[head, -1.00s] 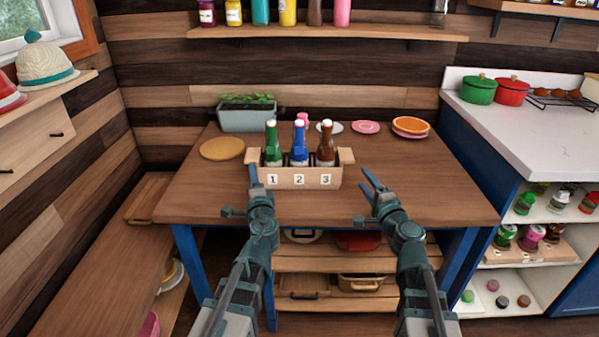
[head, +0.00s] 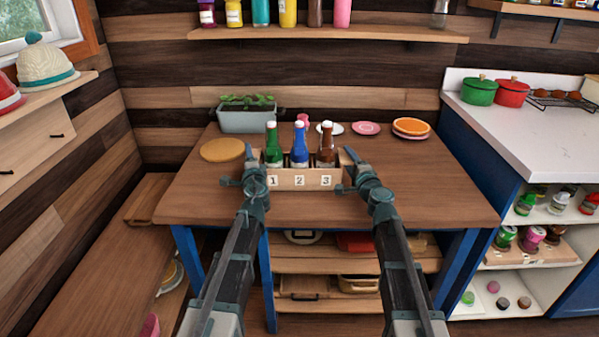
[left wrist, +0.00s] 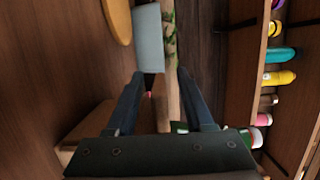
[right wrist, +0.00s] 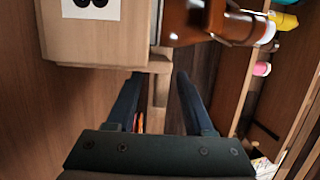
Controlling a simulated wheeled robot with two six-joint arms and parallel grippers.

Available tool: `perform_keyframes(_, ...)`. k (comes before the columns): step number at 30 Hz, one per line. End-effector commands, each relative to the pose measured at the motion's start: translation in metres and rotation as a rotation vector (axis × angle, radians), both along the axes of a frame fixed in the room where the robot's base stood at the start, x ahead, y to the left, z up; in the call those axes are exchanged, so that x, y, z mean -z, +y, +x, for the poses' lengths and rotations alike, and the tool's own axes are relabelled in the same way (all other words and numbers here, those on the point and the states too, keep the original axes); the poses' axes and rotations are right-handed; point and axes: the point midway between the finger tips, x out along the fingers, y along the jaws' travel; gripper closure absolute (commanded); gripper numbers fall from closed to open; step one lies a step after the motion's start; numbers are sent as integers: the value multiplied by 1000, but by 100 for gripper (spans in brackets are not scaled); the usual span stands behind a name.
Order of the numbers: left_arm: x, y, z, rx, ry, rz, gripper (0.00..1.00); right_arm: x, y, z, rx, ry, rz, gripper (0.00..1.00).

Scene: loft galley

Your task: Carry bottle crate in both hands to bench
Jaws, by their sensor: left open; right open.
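The wooden bottle crate (head: 300,181) stands upright on the blue-legged table (head: 430,190). It bears labels 1, 2 and 3 and holds a green bottle (head: 273,150), a blue bottle (head: 299,152) and a brown bottle (head: 326,150). My left gripper (head: 250,160) is open at the crate's left end. My right gripper (head: 351,160) is open at its right end. In the right wrist view the crate's end handle (right wrist: 160,88) lies between the open fingers. In the left wrist view the crate (left wrist: 85,128) shows partly; its handle is hard to make out.
A grey planter (head: 248,120), a round wooden board (head: 222,150) and plates (head: 411,127) stand around the crate. A white-topped counter (head: 545,130) is at right, its near part clear. A low wooden surface (head: 95,265) runs along the left wall. The table's right part is clear.

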Motion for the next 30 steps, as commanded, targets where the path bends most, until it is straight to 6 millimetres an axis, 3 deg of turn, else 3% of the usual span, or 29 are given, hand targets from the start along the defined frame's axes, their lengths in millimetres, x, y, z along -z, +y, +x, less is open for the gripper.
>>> perform_keyframes(11,0,2,4,0,0,0,48,0,1,4,0,0,0,48)
perform_keyframes(12,0,1,4,0,0,0,49,0,1,4,0,0,0,49)
perform_keyframes(21,0,2,4,0,0,0,100,0,1,4,0,0,0,100)
perform_keyframes(30,0,2,4,0,0,0,100,0,1,4,0,0,0,100)
